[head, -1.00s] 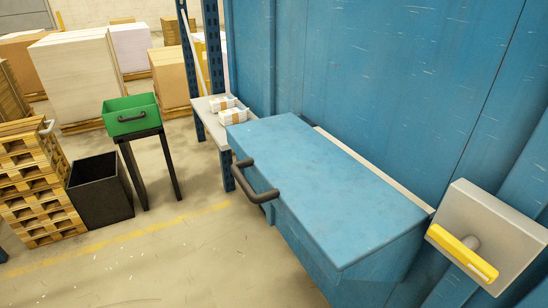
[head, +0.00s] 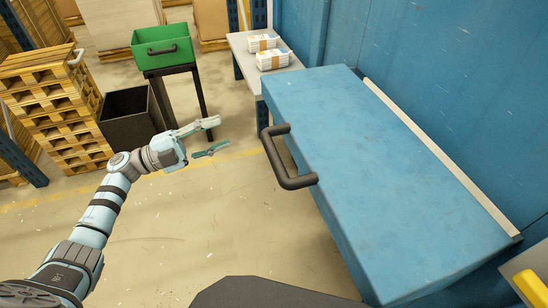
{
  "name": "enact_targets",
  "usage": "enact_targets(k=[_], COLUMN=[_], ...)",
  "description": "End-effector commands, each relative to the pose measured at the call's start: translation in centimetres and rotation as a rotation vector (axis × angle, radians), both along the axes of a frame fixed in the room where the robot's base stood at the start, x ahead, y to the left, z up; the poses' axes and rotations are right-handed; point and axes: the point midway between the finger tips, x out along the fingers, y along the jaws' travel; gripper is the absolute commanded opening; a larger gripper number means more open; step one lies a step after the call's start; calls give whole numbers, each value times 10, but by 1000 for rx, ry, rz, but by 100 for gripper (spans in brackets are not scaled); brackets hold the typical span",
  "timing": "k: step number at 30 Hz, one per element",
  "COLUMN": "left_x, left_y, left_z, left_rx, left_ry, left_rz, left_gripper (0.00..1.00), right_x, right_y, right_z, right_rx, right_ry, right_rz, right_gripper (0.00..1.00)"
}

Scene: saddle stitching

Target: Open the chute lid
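The blue chute lid (head: 385,170) lies flat and closed on top of the blue box against the blue machine wall. Its dark bar handle (head: 287,160) sticks out from the lid's left side. My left gripper (head: 214,136) is open and empty, to the left of the handle and apart from it, with its fingers pointing right. My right gripper is not in view.
A pale side table (head: 240,42) with paper bundles (head: 271,60) stands behind the chute. A green bin (head: 160,47) on a dark stand, a black bin (head: 131,118) and stacked pallets (head: 55,110) are at left. A yellow handle (head: 531,288) is at lower right. The floor between is clear.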

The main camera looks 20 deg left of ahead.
Motion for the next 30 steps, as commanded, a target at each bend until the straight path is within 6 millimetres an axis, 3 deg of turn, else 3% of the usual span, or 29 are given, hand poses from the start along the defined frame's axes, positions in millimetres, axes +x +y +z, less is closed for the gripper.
enact_targets(k=[1, 2, 3, 6, 11, 21, 25, 30], left_x=[-20, -33, -47, -64, -62, -47, -44, -43], left_y=[-9, -13, -14, -16, -41, -129, -146, -153], left_z=[25, 32, 37, 40, 37, 21, 16, 14], left_rx=[149, 231, 319, 437, 446, 441, 442, 443], left_ry=[-87, -116, -138, -153, -153, -153, -151, -150], left_rz=[-150, -228, -305, -398, -412, -407, -406, -406], left_gripper=[40, 40, 40, 40, 40, 40, 40, 40], right_x=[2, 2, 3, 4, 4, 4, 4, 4], right_y=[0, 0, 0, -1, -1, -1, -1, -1], right_z=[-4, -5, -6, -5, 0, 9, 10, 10], right_rx=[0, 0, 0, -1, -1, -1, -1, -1], right_ry=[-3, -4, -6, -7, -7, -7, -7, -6], right_rz=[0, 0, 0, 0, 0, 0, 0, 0], right_gripper=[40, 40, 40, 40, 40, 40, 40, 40])
